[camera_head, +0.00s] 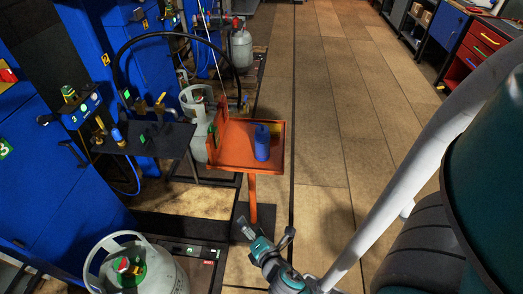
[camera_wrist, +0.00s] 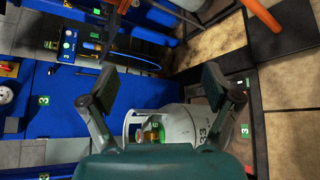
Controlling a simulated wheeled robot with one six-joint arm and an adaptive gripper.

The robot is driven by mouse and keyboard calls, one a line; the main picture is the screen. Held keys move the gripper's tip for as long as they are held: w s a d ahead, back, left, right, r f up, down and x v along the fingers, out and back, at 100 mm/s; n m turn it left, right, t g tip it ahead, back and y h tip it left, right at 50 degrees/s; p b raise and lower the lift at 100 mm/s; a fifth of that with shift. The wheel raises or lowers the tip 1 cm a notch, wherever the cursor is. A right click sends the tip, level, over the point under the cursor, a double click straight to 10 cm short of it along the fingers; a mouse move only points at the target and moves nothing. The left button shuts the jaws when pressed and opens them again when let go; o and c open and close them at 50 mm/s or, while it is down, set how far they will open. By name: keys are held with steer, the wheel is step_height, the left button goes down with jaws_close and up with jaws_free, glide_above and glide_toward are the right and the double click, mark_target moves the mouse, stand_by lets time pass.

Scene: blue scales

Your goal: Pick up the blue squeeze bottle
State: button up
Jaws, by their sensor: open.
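The blue bottle (camera_head: 262,145) stands upright on the orange tray (camera_head: 236,160) in the head view, near the tray's right side. My gripper (camera_head: 266,232) is below and in front of the tray in that view, apart from the bottle. In the wrist view my gripper (camera_wrist: 152,82) has its two fingers wide apart with nothing held between them. The bottle cannot be made out in the wrist view. An orange post (camera_wrist: 264,15), seemingly the tray's stand, shows at the top right there.
A grey gas cylinder (camera_head: 165,277) stands at the lower left, and also shows below the fingers (camera_wrist: 185,122). Another cylinder (camera_head: 196,135) stands left of the tray. A dark shelf (camera_head: 150,140) with fittings juts from blue cabinets (camera_head: 35,180). The floor (camera_head: 325,120) to the right is clear.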

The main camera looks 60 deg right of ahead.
steer(key=w+d+r+n+g+h, duration=0.1)
steer(key=w+d+r+n+h, duration=0.15)
steer(key=d, duration=0.35)
steer(key=w+d+r+n+g+h, duration=0.1)
steer(key=w+d+h, duration=0.2)
steer(key=d, duration=0.2)
steer(key=n+g+h, duration=0.2)
steer(key=g+h, duration=0.1)
glide_toward(261, 146)
steer(key=d, duration=0.2)
steer(key=x, duration=0.5)
steer(key=shift+w+d+r, duration=0.1)
steer(key=shift+w, duration=0.15)
steer(key=shift+x, duration=2.9)
steer(key=shift+w, duration=0.1)
steer(key=c, duration=1.5)
